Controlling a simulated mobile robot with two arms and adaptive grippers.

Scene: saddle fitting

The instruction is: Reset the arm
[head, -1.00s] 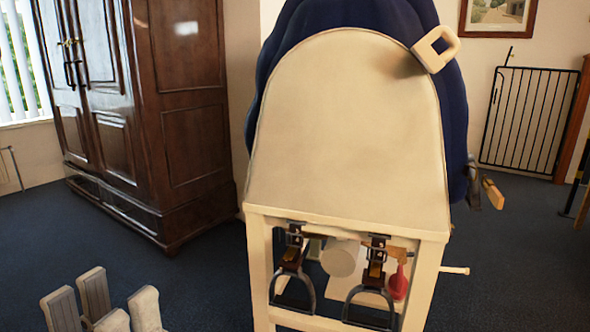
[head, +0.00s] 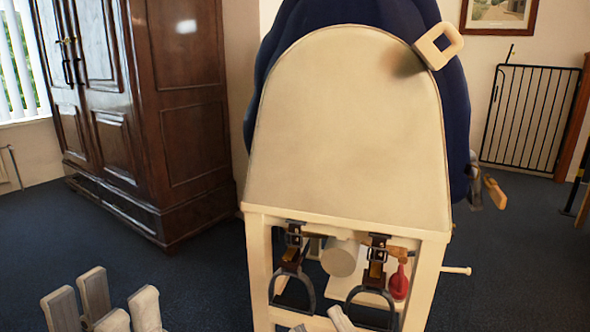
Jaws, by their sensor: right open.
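My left gripper (head: 102,300) shows at the bottom left, its grey padded fingers pointing up and standing apart with nothing visible between them. Its wrist is below the picture. At the bottom middle, a grey fingertip of my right gripper (head: 341,318) just shows in front of the stand's lower rail; the rest of it is cut off. A left stirrup (head: 291,285) and a right stirrup (head: 374,297) hang below.
A pale squared ring (head: 440,45) is at the panel's upper right edge. A peg (head: 456,270) sticks out right of the stand. A white roll (head: 340,258) and a red bottle (head: 399,282) are behind the stirrups. A wardrobe (head: 150,110) stands left; carpet between is clear.

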